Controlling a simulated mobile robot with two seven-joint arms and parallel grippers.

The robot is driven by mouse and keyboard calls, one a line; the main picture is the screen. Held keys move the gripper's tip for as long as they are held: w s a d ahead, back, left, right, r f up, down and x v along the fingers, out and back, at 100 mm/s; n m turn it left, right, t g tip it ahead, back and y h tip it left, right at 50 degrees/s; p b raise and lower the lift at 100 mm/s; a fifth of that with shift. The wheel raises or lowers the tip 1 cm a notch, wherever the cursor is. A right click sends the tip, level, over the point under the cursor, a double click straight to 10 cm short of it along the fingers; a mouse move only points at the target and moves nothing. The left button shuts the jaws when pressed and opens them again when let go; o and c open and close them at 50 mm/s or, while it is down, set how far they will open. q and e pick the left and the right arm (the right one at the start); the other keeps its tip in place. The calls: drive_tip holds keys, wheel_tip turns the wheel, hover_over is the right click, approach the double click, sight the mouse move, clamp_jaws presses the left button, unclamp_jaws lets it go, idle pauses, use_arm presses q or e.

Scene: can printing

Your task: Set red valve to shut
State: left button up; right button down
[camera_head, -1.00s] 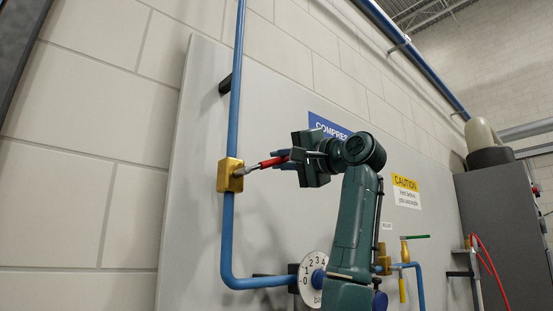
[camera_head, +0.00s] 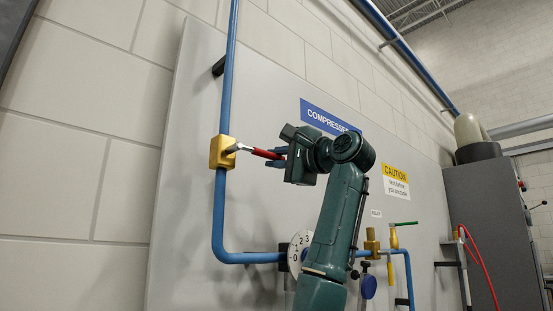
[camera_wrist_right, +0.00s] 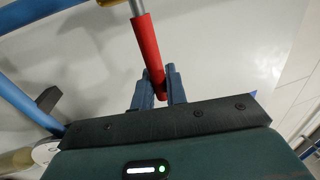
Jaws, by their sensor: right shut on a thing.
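The red valve has a brass body (camera_head: 222,152) on the vertical blue pipe and a lever with a red handle (camera_head: 267,154). In the head view the lever points right from the body, tilted slightly down, roughly across the pipe. My right gripper (camera_head: 283,155) is shut on the end of the red handle. In the right wrist view the red handle (camera_wrist_right: 148,52) runs down between the two blue fingers (camera_wrist_right: 159,88), with its metal stem above. My left gripper is not in view.
A dial gauge (camera_head: 297,250) sits below on the blue pipe (camera_head: 219,215), partly hidden by my arm. A green-handled valve (camera_head: 403,224) and a blue knob (camera_head: 368,286) are at lower right. A grey cabinet (camera_head: 490,215) with a red hose stands farther right.

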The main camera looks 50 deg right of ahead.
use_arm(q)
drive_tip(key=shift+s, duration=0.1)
use_arm(e)
drive_tip(key=c, duration=1.5)
unclamp_jaws()
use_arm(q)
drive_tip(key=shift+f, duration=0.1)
use_arm(e)
drive_tip(key=shift+s, duration=0.15)
drive_tip(key=shift+s+f, duration=0.2)
drive_tip(key=shift+s, duration=0.1)
use_arm(q)
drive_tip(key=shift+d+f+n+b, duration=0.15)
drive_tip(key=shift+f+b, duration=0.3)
drive_tip(key=shift+b, duration=0.5)
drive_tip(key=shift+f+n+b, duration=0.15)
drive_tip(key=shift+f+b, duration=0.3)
drive_tip(key=shift+b, duration=0.45)
use_arm(e)
drive_tip(key=shift+v, duration=6.15)
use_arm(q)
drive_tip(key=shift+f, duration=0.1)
